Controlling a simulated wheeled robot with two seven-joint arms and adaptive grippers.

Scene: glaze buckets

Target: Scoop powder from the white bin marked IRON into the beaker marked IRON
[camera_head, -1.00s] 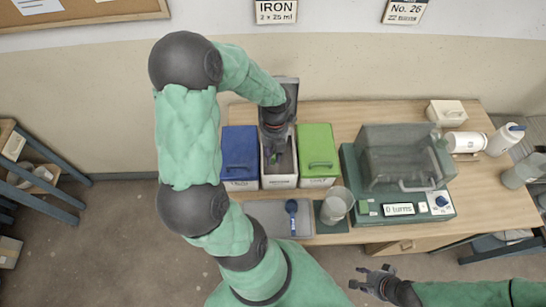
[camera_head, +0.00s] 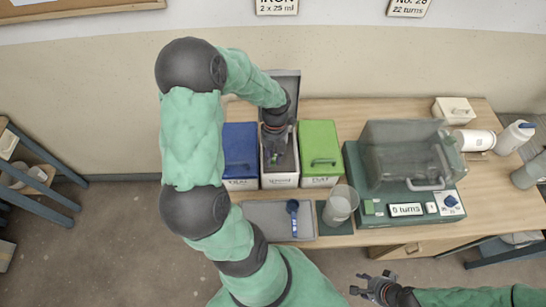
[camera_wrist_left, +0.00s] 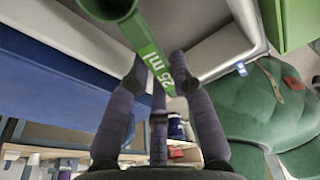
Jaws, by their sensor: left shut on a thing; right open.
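The white bin (camera_head: 281,181) stands open between a blue bin and a green bin, its lid raised at the back. Its front label is too small to read. My left gripper (camera_head: 275,158) is at the bin's opening. In the left wrist view my left gripper (camera_wrist_left: 160,85) is shut on a green scoop handle (camera_wrist_left: 150,48) marked 25 ml. My right gripper (camera_head: 370,287) is open and empty in front of the table.
The blue bin (camera_head: 240,152) and green bin (camera_head: 319,150) have closed lids. A grey tray (camera_head: 265,219) holds a blue scoop (camera_head: 293,216). A green machine (camera_head: 405,170) with a clear cover stands right of the beaker. Bottles (camera_head: 515,137) stand at the far right.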

